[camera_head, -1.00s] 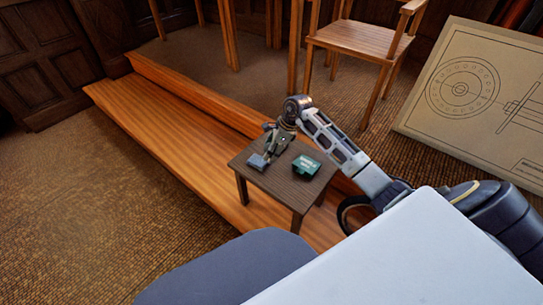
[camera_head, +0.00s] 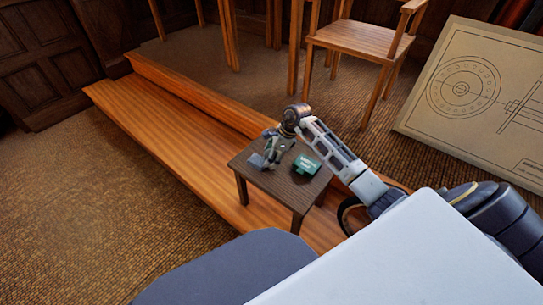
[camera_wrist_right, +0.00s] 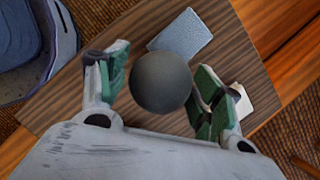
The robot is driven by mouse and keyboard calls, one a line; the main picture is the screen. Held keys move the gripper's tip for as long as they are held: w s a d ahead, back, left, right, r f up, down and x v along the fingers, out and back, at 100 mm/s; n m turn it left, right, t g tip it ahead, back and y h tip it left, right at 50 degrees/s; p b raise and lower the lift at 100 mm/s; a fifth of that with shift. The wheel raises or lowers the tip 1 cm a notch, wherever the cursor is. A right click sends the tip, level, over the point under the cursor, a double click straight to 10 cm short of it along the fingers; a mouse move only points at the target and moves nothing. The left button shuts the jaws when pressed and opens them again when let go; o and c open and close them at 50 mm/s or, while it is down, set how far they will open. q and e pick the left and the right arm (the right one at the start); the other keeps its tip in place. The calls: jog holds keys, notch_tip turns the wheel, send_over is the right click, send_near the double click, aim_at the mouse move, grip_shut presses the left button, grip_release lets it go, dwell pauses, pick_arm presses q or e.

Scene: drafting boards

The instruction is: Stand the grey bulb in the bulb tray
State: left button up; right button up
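The grey bulb (camera_wrist_right: 161,82) shows in the right wrist view as a dark, round ball between the two fingers of my right gripper (camera_wrist_right: 162,76). The green-padded fingers are spread around it, with a thin gap on the left side; contact on the right side is unclear. In the head view my right gripper (camera_head: 272,152) is low over the small dark table and hides the bulb. A flat blue-grey piece (camera_wrist_right: 181,35) lies on the table beside the bulb; it also shows in the head view (camera_head: 256,161). I cannot tell which piece is the bulb tray. My left gripper is not in view.
A green box with white lettering (camera_head: 306,164) stands on the small table (camera_head: 290,191), right of my gripper. A small white piece (camera_wrist_right: 241,103) lies behind the right finger. A wooden step (camera_head: 170,130) runs behind the table. A chair (camera_head: 360,40) stands farther back.

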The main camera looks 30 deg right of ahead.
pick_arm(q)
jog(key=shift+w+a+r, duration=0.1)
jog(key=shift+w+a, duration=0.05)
pick_arm(e)
jog(key=shift+r, duration=0.2)
pick_arm(q)
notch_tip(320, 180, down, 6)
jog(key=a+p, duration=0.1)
jog(key=p, duration=0.1)
pick_arm(e)
jog(key=v, duration=1.2)
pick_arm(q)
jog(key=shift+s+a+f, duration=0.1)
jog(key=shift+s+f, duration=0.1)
